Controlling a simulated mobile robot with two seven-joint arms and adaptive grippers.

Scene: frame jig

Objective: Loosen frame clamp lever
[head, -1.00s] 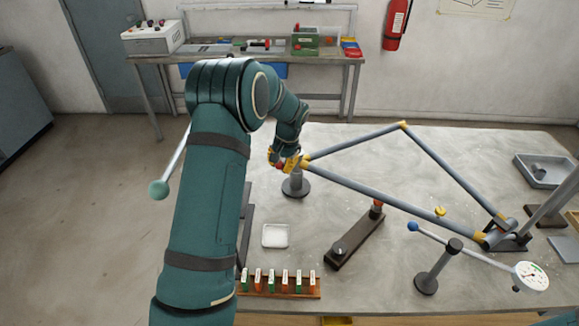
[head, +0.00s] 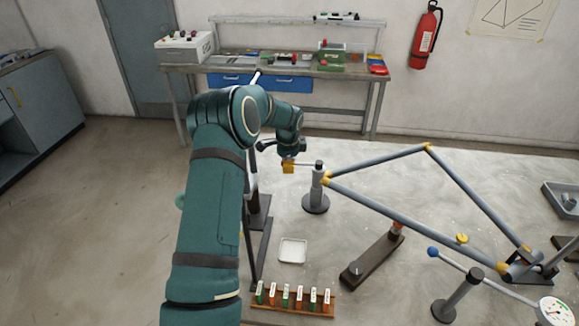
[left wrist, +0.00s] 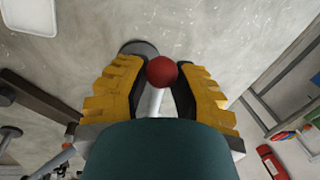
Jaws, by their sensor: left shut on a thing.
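My left gripper (head: 288,167) is shut on the frame clamp lever (head: 304,165), just left of the clamp post. In the left wrist view the lever's red ball knob (left wrist: 161,71) and pale rod (left wrist: 156,102) sit between the yellow fingers (left wrist: 160,85). The rod runs roughly level from the gripper to the top of the grey clamp post (head: 316,188). The bicycle-like frame (head: 375,209), grey tubes with yellow joints, has its left corner beside the post top. My right gripper is not in view.
A white tray (head: 293,251), a rack of coloured tags (head: 294,301) and a dark bar (head: 372,262) are on the table (head: 470,185) in front. A blue-knobbed lever (head: 433,252) and dial gauge (head: 555,311) stand at the right. A workbench (head: 345,70) is behind.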

